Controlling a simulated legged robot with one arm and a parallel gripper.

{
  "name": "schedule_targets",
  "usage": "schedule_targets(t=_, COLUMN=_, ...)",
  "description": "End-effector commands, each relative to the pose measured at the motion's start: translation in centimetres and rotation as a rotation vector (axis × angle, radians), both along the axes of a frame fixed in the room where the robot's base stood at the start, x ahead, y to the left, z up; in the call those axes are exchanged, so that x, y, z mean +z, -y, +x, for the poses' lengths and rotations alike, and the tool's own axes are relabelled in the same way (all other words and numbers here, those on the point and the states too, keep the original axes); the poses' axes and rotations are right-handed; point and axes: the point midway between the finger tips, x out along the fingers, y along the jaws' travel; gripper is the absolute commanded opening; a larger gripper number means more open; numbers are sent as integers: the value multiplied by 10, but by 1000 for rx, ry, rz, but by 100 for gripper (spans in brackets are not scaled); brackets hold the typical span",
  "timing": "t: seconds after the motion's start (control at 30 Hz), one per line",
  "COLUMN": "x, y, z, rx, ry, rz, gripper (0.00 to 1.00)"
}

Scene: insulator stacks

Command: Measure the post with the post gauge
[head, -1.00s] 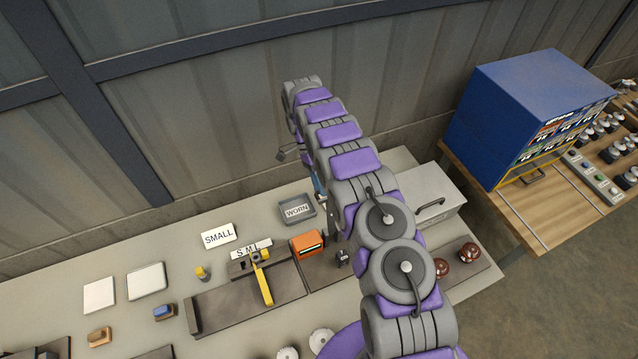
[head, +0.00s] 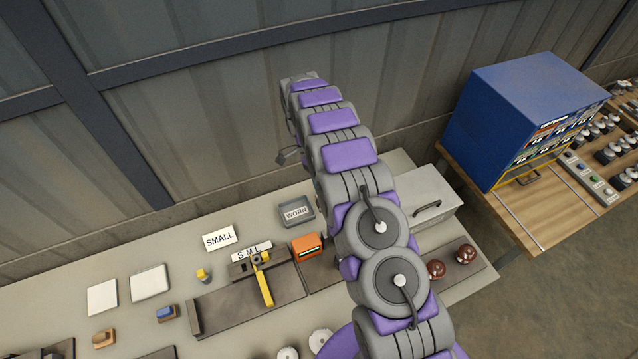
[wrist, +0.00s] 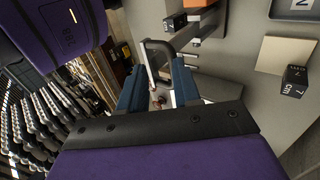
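The likely post gauge is a dark board (head: 222,307) with a yellow lever (head: 263,288) and an S M L strip (head: 251,251) in the head view. A short yellow post (head: 204,275) stands just left of it; I cannot tell if it is the task's post. My gripper is hidden behind my arm in the head view. In the wrist view my gripper (wrist: 158,85) has its two blue fingers apart.
A SMALL card (head: 219,238), WORN tray (head: 296,212) and orange box (head: 307,247) lie around the gauge. A grey box with a handle (head: 427,211) and brown knobs (head: 466,254) are at right. A blue cabinet (head: 528,115) stands on a wooden table.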

Motion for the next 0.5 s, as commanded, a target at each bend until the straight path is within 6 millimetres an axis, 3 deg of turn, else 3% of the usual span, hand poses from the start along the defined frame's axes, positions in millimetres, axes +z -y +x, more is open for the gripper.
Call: schedule_targets(t=0.5, x=2, y=8, z=-53, rx=-1, ry=-7, rz=0, gripper=38)
